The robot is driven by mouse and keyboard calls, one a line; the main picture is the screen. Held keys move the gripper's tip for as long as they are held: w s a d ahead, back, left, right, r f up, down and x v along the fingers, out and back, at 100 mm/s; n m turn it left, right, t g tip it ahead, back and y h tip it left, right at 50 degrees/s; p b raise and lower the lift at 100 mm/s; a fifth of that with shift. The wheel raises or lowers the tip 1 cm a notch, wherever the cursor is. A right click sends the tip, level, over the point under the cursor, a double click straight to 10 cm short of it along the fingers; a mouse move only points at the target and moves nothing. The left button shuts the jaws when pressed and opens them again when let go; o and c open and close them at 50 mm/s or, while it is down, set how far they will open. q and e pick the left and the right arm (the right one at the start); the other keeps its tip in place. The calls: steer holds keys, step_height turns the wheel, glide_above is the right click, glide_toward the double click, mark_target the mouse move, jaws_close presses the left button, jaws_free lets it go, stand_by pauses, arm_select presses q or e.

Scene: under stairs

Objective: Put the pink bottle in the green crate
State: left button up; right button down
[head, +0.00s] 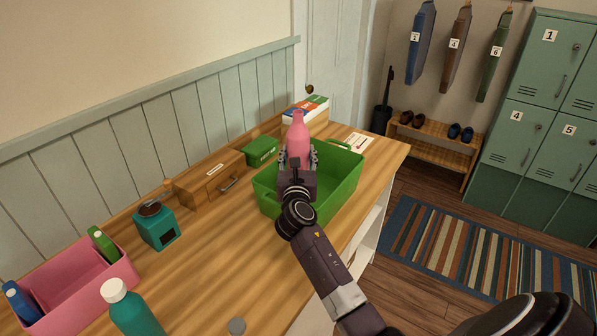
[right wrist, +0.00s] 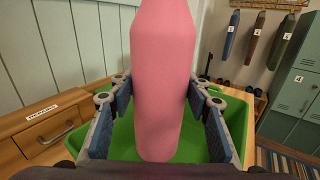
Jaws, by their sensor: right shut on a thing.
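The pink bottle (head: 298,138) is upright in my right gripper (head: 298,160), which is shut on it. In the head view they are over the green crate (head: 345,190), which stands on the wooden counter. In the right wrist view the bottle (right wrist: 163,80) stands between the two fingers, with the crate (right wrist: 240,120) around and below it. I cannot tell whether the bottle's base touches the crate floor. My arm hides part of the crate. My left gripper is not in view.
A pink bin (head: 75,293), a teal bottle (head: 135,310) and a teal grinder (head: 157,228) are at the left on the counter. A wooden drawer box (head: 208,178), a small green box (head: 261,151) and books (head: 306,108) line the wall. Lockers (head: 530,110) stand at right.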

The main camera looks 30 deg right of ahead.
step_height(320, 180, down, 5)
steer(key=shift+f+b, duration=0.1)
steer(key=shift+b, duration=0.55)
steer(key=shift+f, duration=0.25)
